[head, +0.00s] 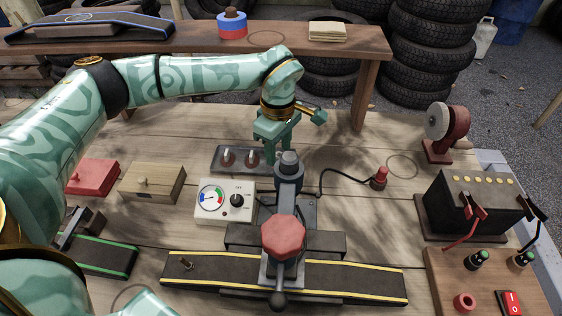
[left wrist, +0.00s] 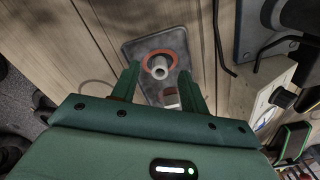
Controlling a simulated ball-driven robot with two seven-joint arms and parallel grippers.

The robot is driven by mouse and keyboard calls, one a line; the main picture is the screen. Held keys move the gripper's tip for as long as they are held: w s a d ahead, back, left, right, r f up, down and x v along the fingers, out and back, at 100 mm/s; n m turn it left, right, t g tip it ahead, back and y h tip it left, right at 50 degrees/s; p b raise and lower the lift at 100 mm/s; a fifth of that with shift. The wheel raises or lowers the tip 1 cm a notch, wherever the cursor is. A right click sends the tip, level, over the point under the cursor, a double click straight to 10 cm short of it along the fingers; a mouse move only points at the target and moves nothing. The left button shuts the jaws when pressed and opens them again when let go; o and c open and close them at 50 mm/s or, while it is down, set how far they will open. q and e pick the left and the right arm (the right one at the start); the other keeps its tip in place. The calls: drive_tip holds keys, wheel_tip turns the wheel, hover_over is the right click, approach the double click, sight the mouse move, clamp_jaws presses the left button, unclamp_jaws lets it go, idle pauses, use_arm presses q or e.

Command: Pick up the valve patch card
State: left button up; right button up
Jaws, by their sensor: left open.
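A dark grey rectangular card with upright valve stems, which looks like the valve patch card (head: 240,154), lies flat on the wooden bench in the head view, behind the gauge box. Two pale stems show on it. The card also shows in the left wrist view (left wrist: 135,50), where one stem has an orange-red ring at its base. My left gripper (head: 279,156) is open and points down at the card's right end. In the left wrist view its fingers lie on either side of a second stem, which is partly hidden. I cannot tell whether they touch it. My right gripper is not in view.
A white gauge box (head: 225,200) and a clamp with a red knob (head: 284,237) stand close in front. A black cable with a red plug (head: 379,179) lies to the right. A wooden box (head: 152,183) and a red box (head: 92,177) stand left. A raised shelf (head: 190,38) runs behind.

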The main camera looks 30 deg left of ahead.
use_arm(q)
drive_tip(key=shift+w+f, duration=0.1)
drive_tip(key=shift+f, duration=0.45)
drive_tip(key=shift+r, duration=0.2)
clamp_jaws()
drive_tip(key=shift+r, duration=0.1)
